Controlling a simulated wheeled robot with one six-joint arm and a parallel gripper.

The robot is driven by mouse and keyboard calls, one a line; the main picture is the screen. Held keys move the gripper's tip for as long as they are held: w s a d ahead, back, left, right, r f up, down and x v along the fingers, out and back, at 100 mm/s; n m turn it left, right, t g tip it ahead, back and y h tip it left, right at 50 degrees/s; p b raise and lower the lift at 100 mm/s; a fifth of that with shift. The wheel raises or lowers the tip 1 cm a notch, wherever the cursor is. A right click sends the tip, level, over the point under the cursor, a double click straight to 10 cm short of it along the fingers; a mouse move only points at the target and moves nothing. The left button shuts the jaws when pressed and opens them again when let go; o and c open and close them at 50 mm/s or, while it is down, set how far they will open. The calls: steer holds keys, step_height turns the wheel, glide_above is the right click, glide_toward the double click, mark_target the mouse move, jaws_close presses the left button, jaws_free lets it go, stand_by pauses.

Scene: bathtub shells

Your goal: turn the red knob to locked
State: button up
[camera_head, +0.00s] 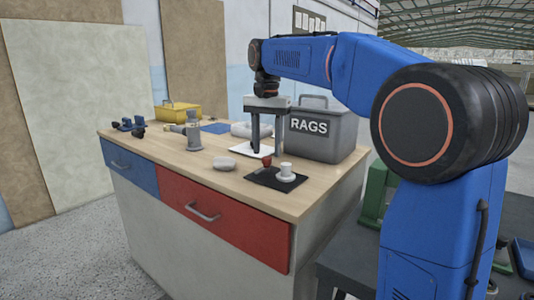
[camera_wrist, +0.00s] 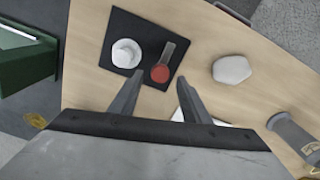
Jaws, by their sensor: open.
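The red knob (camera_head: 267,161) stands on a black plate (camera_head: 291,181) near the front right of the workbench. In the wrist view the red knob (camera_wrist: 160,73) shows a round red end and a grey bar reaching up and right across the plate. A white round knob (camera_head: 286,172) is beside it on the same plate; it also shows in the wrist view (camera_wrist: 126,53). My gripper (camera_head: 266,153) points down behind the red knob in the head view. Its two fingers (camera_wrist: 158,92) are apart with nothing between them. I cannot read any lock marking.
A grey RAGS box (camera_head: 322,136) stands behind and right of my gripper. A pale stone-like lump (camera_head: 224,163), a grey fitting (camera_head: 193,136), a yellow box (camera_head: 178,112) and a white sheet (camera_head: 249,149) are on the workbench (camera_head: 165,152). Its front right corner is clear.

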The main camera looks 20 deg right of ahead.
steer(key=shift+f, duration=1.2)
steer(key=shift+c, duration=0.3)
steer(key=c, duration=1)
